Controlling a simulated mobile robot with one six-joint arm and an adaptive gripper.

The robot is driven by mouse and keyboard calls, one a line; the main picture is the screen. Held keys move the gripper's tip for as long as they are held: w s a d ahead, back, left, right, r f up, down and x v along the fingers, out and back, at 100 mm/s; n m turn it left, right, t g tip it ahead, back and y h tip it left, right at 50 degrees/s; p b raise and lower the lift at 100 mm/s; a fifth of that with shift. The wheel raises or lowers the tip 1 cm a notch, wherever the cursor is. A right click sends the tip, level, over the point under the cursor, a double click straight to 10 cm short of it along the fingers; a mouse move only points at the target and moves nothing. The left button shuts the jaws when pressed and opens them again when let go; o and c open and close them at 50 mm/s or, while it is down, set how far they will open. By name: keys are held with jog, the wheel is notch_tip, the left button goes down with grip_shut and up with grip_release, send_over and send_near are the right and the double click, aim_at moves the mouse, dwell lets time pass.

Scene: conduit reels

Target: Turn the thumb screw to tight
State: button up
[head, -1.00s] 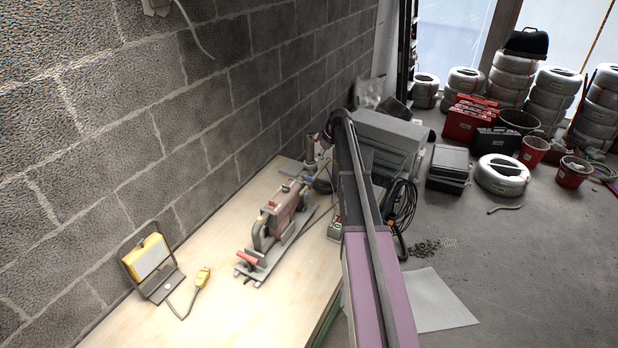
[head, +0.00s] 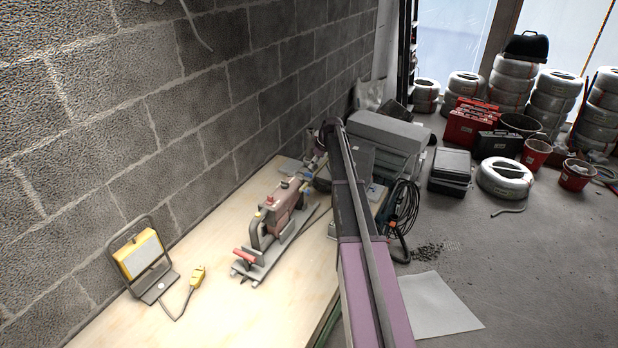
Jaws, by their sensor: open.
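No thumb screw can be made out in this view. A reddish-brown machine (head: 284,212) with a dark handle, a grey base and a red grip stands on the wooden bench (head: 225,310), left of my arm. Small parts at the far end of the bench, beyond the machine, are too small and too covered by my arm to tell apart. My arm runs from the bottom centre up to a joint over the far end of the bench. My gripper's fingers cannot be made out; the arm's far end seems to hide them.
A block wall (head: 200,120) borders the bench. Grey cases (head: 385,135) and a coiled black cable (head: 405,208) are right of my arm.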

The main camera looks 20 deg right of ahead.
aim_at(309, 174)
jog(key=shift+b+x, duration=2.45)
jog(key=shift+x, duration=0.55)
